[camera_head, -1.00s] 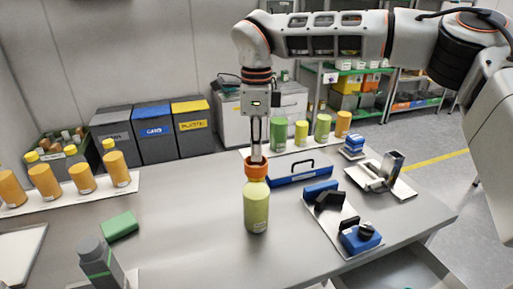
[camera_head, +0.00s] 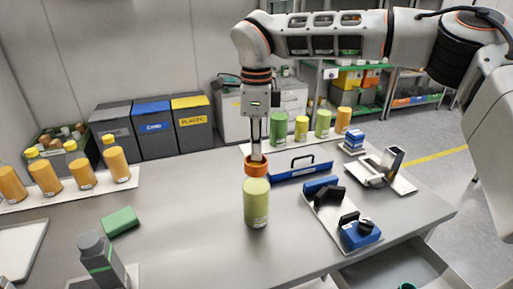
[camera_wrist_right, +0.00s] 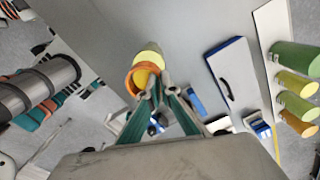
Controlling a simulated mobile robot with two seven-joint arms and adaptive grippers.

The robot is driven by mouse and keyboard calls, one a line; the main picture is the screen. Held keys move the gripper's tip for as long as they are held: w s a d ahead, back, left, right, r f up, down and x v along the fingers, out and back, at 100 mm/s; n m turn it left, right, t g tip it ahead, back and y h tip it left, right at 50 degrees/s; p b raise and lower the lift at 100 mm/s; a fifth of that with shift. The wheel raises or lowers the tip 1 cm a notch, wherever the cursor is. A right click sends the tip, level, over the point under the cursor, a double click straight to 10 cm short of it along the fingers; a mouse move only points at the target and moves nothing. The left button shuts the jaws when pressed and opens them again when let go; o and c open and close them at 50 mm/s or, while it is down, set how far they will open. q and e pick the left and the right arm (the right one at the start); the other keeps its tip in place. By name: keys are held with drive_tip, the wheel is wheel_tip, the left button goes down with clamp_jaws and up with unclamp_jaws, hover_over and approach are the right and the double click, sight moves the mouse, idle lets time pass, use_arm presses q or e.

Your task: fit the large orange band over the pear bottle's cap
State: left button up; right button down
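The pear bottle (camera_head: 256,207) stands upright on the grey table, its pale green top just under the large orange band (camera_head: 255,168). My right gripper (camera_head: 256,156) points down from above and is shut on the band's rim. In the right wrist view, the two fingers (camera_wrist_right: 158,92) meet at the rim of the orange band (camera_wrist_right: 141,77), and the yellow-green bottle (camera_wrist_right: 149,57) shows through and beyond the ring. The band looks slightly tilted. I cannot tell whether it touches the cap or hovers over it. My left gripper is out of view.
A blue tray with a black handle (camera_head: 300,171) lies behind and right of the bottle. A blue device on a white plate (camera_head: 360,233) is at the right. A green block (camera_head: 120,222) and a grey bottle (camera_head: 100,258) are at the left. Table left of the bottle is clear.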

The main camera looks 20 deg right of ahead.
drive_tip(key=shift+s+f, duration=0.15)
drive_tip(key=shift+f, duration=0.8)
drive_tip(key=c, duration=2.2)
unclamp_jaws()
drive_tip(key=shift+f, duration=0.1)
drive_tip(key=shift+r, duration=0.25)
